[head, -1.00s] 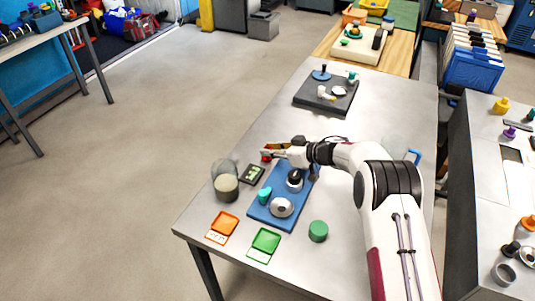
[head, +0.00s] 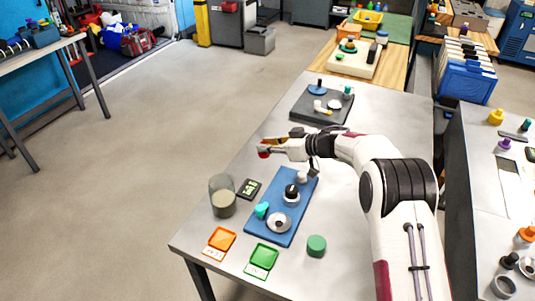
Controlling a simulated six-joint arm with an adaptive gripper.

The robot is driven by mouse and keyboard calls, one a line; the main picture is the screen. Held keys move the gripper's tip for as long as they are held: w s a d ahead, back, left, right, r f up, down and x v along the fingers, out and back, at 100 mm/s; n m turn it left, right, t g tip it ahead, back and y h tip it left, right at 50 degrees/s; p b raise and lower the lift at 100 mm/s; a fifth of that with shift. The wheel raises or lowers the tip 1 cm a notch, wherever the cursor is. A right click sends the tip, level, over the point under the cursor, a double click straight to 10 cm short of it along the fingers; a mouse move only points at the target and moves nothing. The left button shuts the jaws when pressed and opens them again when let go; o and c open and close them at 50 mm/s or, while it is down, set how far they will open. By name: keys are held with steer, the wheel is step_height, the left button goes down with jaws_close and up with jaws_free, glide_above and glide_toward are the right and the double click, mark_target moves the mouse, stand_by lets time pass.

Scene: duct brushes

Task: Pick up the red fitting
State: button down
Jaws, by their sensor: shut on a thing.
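My gripper (head: 266,149) is at the left end of my arm, above the far left part of the grey table (head: 340,235). It is shut on the red fitting (head: 264,154). Only a small red part of the fitting shows at the fingertips; the fingers hide the rest. The fitting appears held above the table, beyond the small dark device (head: 249,188).
A blue mat (head: 283,238) carries a teal piece (head: 261,210), a dark-topped fitting and a silver disc. A dark board (head: 308,108) lies farther back.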

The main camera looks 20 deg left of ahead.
steer(key=shift+r, duration=0.8)
